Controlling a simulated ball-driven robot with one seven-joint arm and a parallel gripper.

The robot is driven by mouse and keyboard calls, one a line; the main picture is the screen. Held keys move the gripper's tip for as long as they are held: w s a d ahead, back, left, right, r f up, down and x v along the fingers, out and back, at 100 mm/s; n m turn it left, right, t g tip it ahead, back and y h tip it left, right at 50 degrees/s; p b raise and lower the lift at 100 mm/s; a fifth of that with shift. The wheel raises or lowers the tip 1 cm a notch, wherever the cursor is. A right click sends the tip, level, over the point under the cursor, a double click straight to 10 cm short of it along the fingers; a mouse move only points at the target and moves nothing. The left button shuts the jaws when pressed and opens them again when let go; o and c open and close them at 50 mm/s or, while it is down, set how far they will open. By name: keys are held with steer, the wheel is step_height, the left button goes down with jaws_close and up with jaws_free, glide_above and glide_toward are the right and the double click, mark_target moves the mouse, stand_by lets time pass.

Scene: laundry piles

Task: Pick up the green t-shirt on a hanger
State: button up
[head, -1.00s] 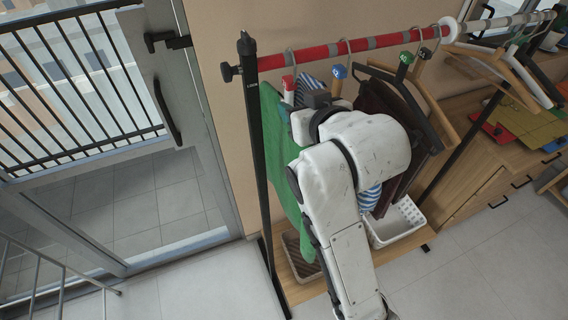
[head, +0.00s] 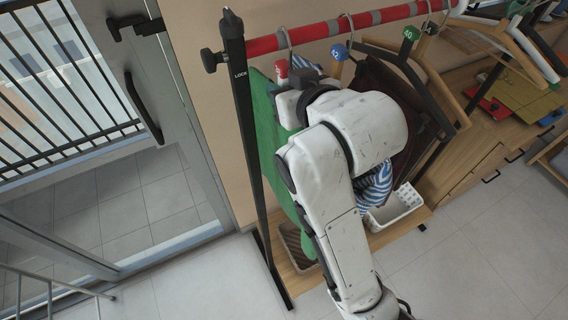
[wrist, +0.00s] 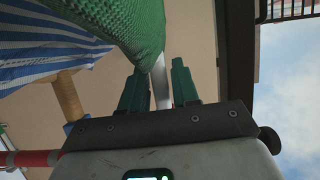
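The green t-shirt (head: 264,122) hangs on a hanger at the left end of the red rail, partly hidden behind my arm in the head view. In the wrist view its green cloth (wrist: 132,24) fills the top middle, just beyond the fingertips. My gripper (wrist: 159,70) has its two fingers apart. A pale, narrow piece, seemingly part of the hanger, shows between them; I cannot tell whether either finger touches it. In the head view my fingers are hidden by the arm.
The red rail (head: 335,28) carries more hangers with dark and blue-striped clothes to the right. A black post (head: 244,120) stands close left of the shirt. A white basket (head: 400,208) sits on the wooden base below. Tiled floor in front is clear.

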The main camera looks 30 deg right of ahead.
jaws_close()
steer(key=shift+r, duration=0.2)
stand_by(0.5)
